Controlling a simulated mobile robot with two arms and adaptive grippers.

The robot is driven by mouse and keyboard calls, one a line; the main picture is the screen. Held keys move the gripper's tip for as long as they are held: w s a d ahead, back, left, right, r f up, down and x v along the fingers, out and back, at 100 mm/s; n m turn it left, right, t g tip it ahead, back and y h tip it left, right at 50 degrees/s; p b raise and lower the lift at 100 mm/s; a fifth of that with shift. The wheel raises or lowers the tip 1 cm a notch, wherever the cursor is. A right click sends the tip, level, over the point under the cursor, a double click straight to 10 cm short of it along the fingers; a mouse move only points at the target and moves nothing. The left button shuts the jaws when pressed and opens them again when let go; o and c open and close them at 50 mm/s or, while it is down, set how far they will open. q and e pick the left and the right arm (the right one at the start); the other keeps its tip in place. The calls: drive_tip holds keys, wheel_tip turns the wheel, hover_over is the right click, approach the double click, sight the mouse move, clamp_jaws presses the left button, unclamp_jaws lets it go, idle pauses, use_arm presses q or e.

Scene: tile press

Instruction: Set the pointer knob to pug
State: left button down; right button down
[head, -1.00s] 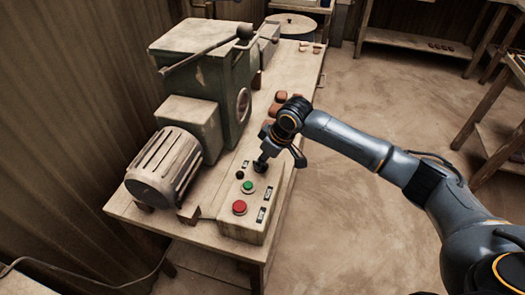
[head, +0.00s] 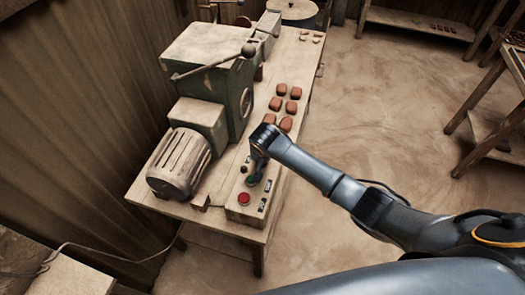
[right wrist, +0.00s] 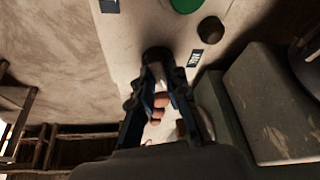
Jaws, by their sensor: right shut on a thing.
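My right gripper (right wrist: 160,82) is shut on the dark pointer knob (right wrist: 157,57) on top of the control box (right wrist: 145,25). In the head view the right gripper (head: 256,174) comes down on the control box (head: 240,213) from above and hides the knob. A small label plate (right wrist: 195,57) sits beside the knob, and another label plate (right wrist: 109,5) lies farther along the box. Their lettering is too small to read, so I cannot tell which setting the knob points at. My left gripper is not in view.
A red button (head: 244,198), a green button (right wrist: 187,4) and a second dark round knob (right wrist: 210,30) are close by on the box. The press (head: 212,80) and its ribbed motor (head: 179,160) stand left. Reddish tiles (head: 275,104) lie behind.

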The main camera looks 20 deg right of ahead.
drive_tip(key=m+h+p, duration=0.1)
drive_tip(key=m, duration=0.1)
drive_tip(key=shift+a+m, duration=0.15)
drive_tip(key=shift+m, duration=0.15)
drive_tip(key=shift+m+g+h, duration=0.3)
drive_tip(key=shift+m+g, duration=0.1)
drive_tip(key=shift+m, duration=0.6)
drive_tip(key=c, duration=1.3)
unclamp_jaws()
drive_tip(key=v, duration=1.2)
